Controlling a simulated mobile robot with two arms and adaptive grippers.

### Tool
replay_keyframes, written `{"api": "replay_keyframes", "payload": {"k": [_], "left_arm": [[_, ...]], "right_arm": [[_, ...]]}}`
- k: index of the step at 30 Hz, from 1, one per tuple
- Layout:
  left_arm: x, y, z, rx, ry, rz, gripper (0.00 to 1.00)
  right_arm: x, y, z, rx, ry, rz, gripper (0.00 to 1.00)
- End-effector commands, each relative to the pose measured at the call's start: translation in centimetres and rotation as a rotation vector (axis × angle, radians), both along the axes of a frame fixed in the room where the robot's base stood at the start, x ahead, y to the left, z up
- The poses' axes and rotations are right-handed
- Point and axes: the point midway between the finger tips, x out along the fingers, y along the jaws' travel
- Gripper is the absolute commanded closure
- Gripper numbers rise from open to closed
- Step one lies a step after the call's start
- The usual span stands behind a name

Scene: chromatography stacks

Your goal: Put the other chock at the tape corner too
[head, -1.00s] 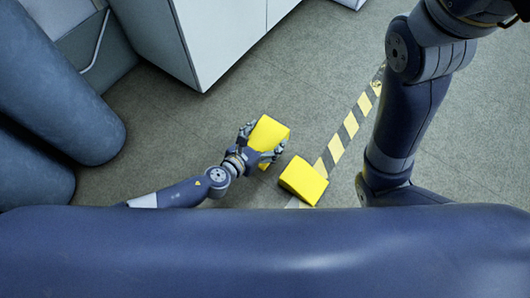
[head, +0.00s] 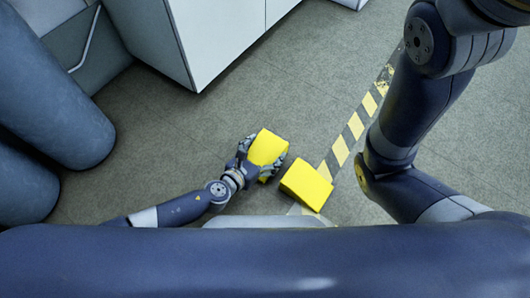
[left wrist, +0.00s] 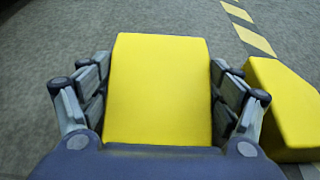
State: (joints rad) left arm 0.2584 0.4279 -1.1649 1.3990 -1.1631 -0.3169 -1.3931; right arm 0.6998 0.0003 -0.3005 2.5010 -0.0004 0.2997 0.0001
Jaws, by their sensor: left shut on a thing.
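My left gripper (head: 262,164) is shut on a yellow chock (head: 267,147). In the left wrist view this chock (left wrist: 158,90) fills the space between the fingers (left wrist: 160,98). The other yellow chock (head: 306,184) sits just to the right of the held one, at the near end of the striped tape (head: 341,150). It also shows at the right edge of the left wrist view (left wrist: 283,108). A narrow gap separates the two chocks. I cannot tell whether the held chock touches the floor. My right gripper is out of view.
A white cabinet (head: 222,45) stands at the upper left. The grey floor (head: 150,140) is clear left of the held chock. The yellow-black tape runs up and right, beside one of my arm links.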

Motion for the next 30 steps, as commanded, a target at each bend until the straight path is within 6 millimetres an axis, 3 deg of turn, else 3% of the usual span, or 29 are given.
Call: {"api": "replay_keyframes", "payload": {"k": [9, 10, 12, 30], "left_arm": [[0.09, -0.06, -0.19, -0.003, -0.002, 0.0, 0.52], [0.02, -0.02, -0.27, -0.001, 0.0, 0.0, 0.15], [0.02, -0.02, -0.16, -0.001, 0.0, 0.0, 0.0], [0.2, 0.24, 0.5, 0.0, 0.0, 0.001, 0.0]], "right_arm": [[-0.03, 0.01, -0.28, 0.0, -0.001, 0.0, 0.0], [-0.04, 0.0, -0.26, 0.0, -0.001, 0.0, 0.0], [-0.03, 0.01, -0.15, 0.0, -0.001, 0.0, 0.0], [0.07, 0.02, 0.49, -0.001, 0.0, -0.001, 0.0]]}}
